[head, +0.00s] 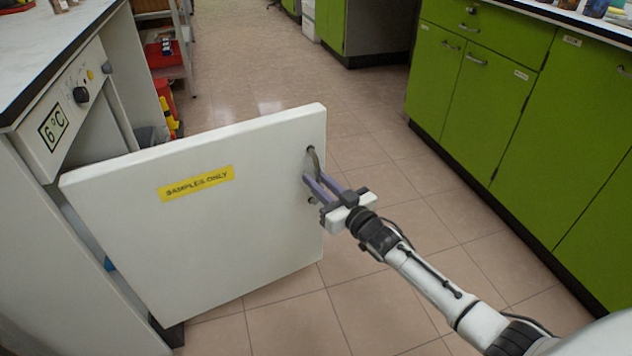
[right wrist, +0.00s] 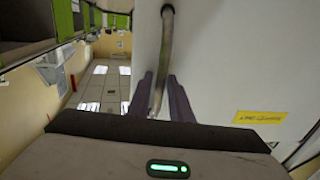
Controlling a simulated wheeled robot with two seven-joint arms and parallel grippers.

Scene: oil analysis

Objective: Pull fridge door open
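The white fridge door (head: 225,235) stands swung out from the fridge under the counter at the left of the head view. It carries a yellow "SAMPLES ONLY" label (head: 196,183). Its curved metal handle (head: 316,160) is near the door's free edge; it also shows in the right wrist view (right wrist: 166,50). My right gripper (head: 315,183) is at the handle, its two purple fingers on either side of the bar and close against it. The lower part of the handle is partly hidden by the fingers. My left gripper is in neither view.
The fridge control panel (head: 66,115) reads 6 °C, under a white countertop (head: 45,45). Green cabinets (head: 510,95) line the right side. A shelf with red items (head: 163,53) stands behind the door. The tiled floor (head: 285,75) between is clear.

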